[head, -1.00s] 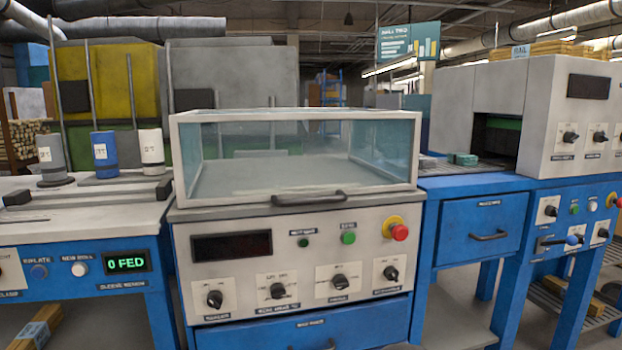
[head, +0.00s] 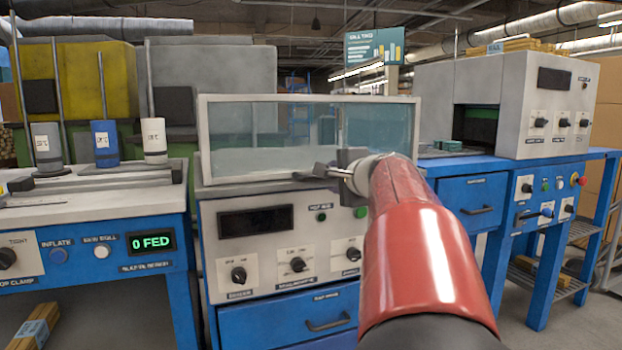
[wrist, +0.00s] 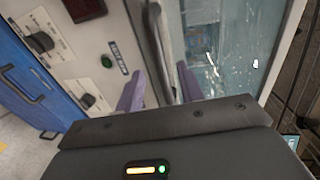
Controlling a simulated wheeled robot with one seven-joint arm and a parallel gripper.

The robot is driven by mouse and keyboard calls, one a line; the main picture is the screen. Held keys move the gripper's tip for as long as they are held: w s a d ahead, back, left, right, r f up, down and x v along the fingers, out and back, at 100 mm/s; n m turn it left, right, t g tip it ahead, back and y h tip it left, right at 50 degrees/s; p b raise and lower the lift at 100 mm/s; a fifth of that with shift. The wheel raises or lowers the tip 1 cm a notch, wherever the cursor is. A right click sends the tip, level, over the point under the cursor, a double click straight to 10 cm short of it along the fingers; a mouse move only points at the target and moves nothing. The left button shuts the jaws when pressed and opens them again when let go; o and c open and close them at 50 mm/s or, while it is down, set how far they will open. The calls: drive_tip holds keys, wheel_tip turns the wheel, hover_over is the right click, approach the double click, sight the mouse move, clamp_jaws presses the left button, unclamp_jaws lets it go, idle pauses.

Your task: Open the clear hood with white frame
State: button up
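The clear hood with white frame (head: 268,130) sits shut on top of the control cabinet in the head view. Its clear front panel also shows at the upper right of the wrist view (wrist: 222,45). The dark bar handle (wrist: 158,45) is on the hood's lower front edge.
Below the hood is a panel with a dark display (head: 256,221) and knobs. A blue bench with sleeves (head: 104,143) stands at left. A grey machine (head: 515,105) on a blue cabinet stands at right. Some floor is clear at lower right.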

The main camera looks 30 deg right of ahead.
sight(329, 177)
drive_tip(key=shift+x, duration=1.95)
clamp_jaws()
